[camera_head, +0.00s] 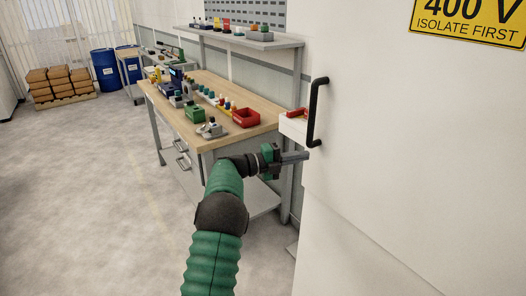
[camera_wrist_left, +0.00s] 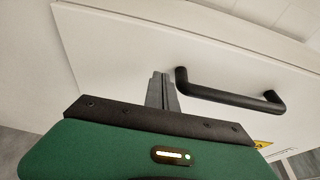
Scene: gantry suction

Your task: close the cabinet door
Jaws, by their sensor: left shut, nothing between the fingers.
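The cabinet door (camera_head: 400,150) is a large white panel filling the right of the head view. A black bar handle (camera_head: 317,112) stands upright near its left edge. How far the door stands open is unclear. My left gripper (camera_head: 303,156) is shut and empty, its tips just below the handle at the door's left edge. In the left wrist view, the shut fingers (camera_wrist_left: 162,88) point at the white door (camera_wrist_left: 120,45), beside one end of the handle (camera_wrist_left: 232,98) and not around it. I cannot tell whether they touch the panel. My right gripper is out of view.
A workbench (camera_head: 185,122) with small parts and a red bin (camera_head: 246,117) stands left of the door, with a shelf (camera_head: 245,38) above. Blue drums (camera_head: 105,70) and stacked boxes (camera_head: 60,85) are far back. Floor at the left is clear. A yellow sign (camera_head: 470,20) is at upper right.

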